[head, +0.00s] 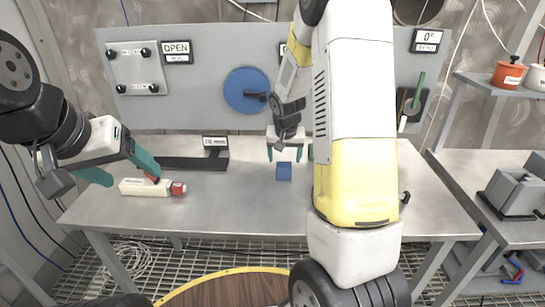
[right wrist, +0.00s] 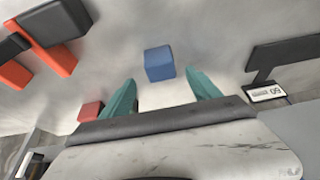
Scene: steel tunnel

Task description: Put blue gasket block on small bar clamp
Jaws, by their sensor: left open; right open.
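The blue gasket block (head: 284,172) is a small cube on the steel table; it also shows in the right wrist view (right wrist: 159,63). My right gripper (head: 285,156) is open with teal fingers, just behind the block in the head view. In the right wrist view the block lies ahead of the gap between the fingertips (right wrist: 163,83), not gripped. My left gripper (head: 121,170) is open and empty over the table's left side. A red and black object (right wrist: 50,38) in the right wrist view may be the small bar clamp; my right arm mostly hides that area in the head view.
A white tool with a red end (head: 150,188) lies near my left gripper. A black stand with a label (head: 195,162) is left of the block. A small red block (right wrist: 90,111) is near the right gripper. A grey panel (head: 215,105) stands behind.

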